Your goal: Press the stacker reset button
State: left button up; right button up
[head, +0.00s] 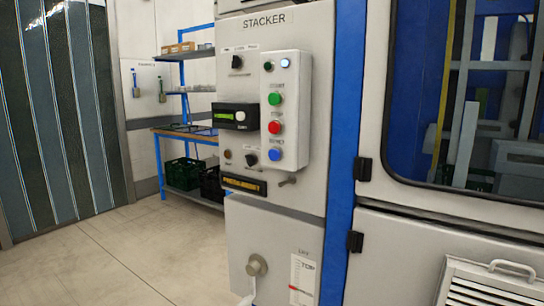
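The grey stacker control cabinet (300,180) stands in the middle of the head view, with the word STACKER near its top. A white button box (290,62) is mounted on its front. The box carries a green button (275,98), a red button (275,127) and, lowest, a blue button (274,155). Small labels sit by the buttons; the lowest one, above the blue button, is too blurred to read surely. A lit blue-white lamp (285,63) and a dark green lamp (269,66) are at the top. Neither gripper is in view.
A blue post (344,150) and a windowed machine door (460,230) with black hinges are on the right. A round knob (257,265) sticks out of the lower cabinet. A shelf with a workbench (187,134) and dark crates (183,173) stands behind. The floor (100,255) at left is clear.

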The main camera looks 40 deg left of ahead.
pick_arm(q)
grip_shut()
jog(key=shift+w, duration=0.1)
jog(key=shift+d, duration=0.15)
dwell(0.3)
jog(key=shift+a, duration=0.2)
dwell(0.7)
